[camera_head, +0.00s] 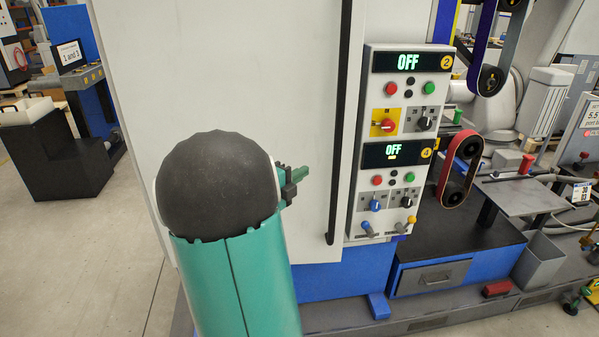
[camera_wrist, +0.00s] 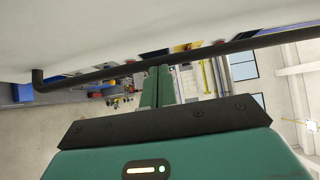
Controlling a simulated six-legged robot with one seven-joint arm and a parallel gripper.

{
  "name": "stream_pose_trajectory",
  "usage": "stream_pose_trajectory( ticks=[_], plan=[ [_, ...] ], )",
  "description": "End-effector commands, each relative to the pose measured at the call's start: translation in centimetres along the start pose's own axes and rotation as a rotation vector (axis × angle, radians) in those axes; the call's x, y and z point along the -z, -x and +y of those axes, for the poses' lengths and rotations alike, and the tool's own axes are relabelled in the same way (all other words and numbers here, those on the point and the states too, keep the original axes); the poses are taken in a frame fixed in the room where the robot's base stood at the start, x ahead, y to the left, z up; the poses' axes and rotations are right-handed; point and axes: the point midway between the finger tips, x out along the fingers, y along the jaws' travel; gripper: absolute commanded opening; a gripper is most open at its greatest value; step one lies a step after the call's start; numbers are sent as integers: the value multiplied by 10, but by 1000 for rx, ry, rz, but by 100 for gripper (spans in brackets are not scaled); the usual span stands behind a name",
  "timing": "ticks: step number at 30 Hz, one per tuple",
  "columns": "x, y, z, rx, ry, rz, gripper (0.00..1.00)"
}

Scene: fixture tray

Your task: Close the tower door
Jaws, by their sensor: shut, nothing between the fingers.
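The tower door (camera_head: 250,90) is a large white panel in the head view, with a long black vertical handle (camera_head: 341,130) near its right edge. The handle also shows in the wrist view as a black bar (camera_wrist: 250,43) crossing below the pale door surface (camera_wrist: 130,30). My gripper (camera_head: 304,172) is in front of the door, left of the handle. Its two green fingers (camera_wrist: 160,75) are together and empty. In the wrist view the fingertips overlap the handle; I cannot tell whether they touch it. My arm hides part of the door's lower left.
A control panel (camera_head: 403,145) with two OFF displays, buttons and knobs stands just right of the handle. A black block-shaped stand (camera_head: 55,155) is at left. Floor (camera_head: 80,260) is clear at lower left.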

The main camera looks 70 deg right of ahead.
Motion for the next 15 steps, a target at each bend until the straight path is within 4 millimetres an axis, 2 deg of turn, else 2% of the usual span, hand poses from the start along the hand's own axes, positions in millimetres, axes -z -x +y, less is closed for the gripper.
stream_pose_trajectory(
  ticks=[10, 15],
  plan=[
    [1, -72, 1, -1, -2, 7, 0],
    [-20, -90, 0, 0, -3, 6, 0]
  ],
)
